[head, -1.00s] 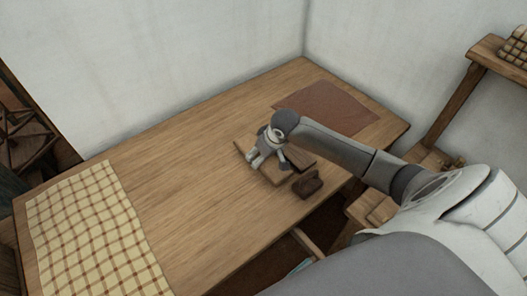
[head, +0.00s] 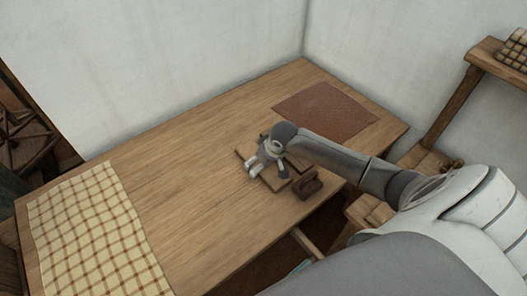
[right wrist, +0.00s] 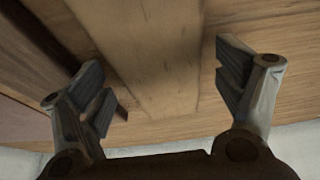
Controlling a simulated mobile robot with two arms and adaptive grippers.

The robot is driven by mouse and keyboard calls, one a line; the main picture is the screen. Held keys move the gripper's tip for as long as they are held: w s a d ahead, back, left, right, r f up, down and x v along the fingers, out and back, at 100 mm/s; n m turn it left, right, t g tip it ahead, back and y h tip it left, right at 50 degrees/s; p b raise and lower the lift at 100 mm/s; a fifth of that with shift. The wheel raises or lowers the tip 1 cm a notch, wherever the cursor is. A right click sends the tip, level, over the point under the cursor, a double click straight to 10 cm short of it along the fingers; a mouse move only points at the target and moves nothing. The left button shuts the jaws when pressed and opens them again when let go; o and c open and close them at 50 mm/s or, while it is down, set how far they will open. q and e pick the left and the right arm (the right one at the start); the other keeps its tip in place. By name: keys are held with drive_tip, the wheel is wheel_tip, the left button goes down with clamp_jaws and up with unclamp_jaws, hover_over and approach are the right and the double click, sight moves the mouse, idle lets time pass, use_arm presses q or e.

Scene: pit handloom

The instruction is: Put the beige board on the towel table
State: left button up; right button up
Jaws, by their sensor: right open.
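The beige board (head: 273,183) lies on the wooden table (head: 180,190), partly hidden under my right gripper (head: 267,166). In the right wrist view the board (right wrist: 148,55) is a pale wooden strip running away between the fingers. My right gripper (right wrist: 165,78) is open, with one finger on each side of the board. I cannot tell whether the fingers touch it. A cream-and-brown checked towel (head: 92,225) covers the left end of the table. My left gripper is not in view.
A dark brown block (head: 307,183) stands close to the right of the board. A flat reddish-brown sheet (head: 326,110) lies at the back right. The table between board and towel is clear. Walls stand behind, and a wooden shelf (head: 490,55) is at right.

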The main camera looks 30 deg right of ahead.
drive_tip(key=shift+r, duration=0.15)
drive_tip(key=v, duration=1.2)
